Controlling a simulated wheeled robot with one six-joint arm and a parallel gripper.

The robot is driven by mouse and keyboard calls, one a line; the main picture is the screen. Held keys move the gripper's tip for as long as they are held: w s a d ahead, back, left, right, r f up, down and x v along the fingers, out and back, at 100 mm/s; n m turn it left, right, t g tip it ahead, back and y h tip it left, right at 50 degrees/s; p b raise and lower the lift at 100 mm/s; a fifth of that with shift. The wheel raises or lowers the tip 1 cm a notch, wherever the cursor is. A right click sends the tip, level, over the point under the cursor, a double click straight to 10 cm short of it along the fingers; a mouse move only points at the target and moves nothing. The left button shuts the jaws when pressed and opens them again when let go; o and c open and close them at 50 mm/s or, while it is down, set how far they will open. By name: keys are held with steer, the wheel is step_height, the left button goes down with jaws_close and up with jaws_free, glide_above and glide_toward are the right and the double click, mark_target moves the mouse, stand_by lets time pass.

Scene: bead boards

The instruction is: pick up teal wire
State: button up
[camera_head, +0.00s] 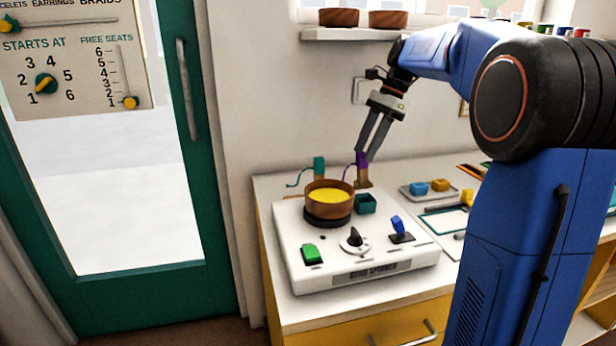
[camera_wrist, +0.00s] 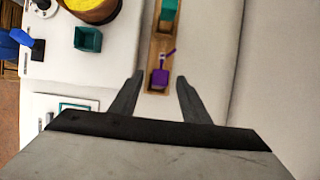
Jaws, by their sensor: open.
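The teal wire (camera_head: 299,181) curves out to the left from a teal block (camera_head: 319,164) behind the bead spinner. In the wrist view the teal block (camera_wrist: 169,13) sits at the top edge in a wooden holder (camera_wrist: 159,48), and its wire is not clear there. A purple block with a purple wire (camera_wrist: 160,77) stands in the nearer part of the same holder. My gripper (camera_head: 366,155) points down at the purple piece, to the right of the teal one. In the wrist view the open fingers (camera_wrist: 160,79) stand on either side of the purple piece, with nothing visibly gripped.
The white bead spinner (camera_head: 300,248) carries a wooden bowl (camera_head: 330,208) of yellow beads in front of the holder. A small teal cup (camera_head: 365,204) stands beside the bowl. A grey tray (camera_head: 409,191) with blue and yellow pieces lies right. The wall is close behind.

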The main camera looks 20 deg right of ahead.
mark_target(322, 158)
steer(key=a, duration=1.1)
steer(key=shift+a, duration=0.25)
steer(key=shift+x, duration=2.6)
steer(key=shift+a, duration=0.15)
steer(key=shift+r, duration=0.1)
jaws_close()
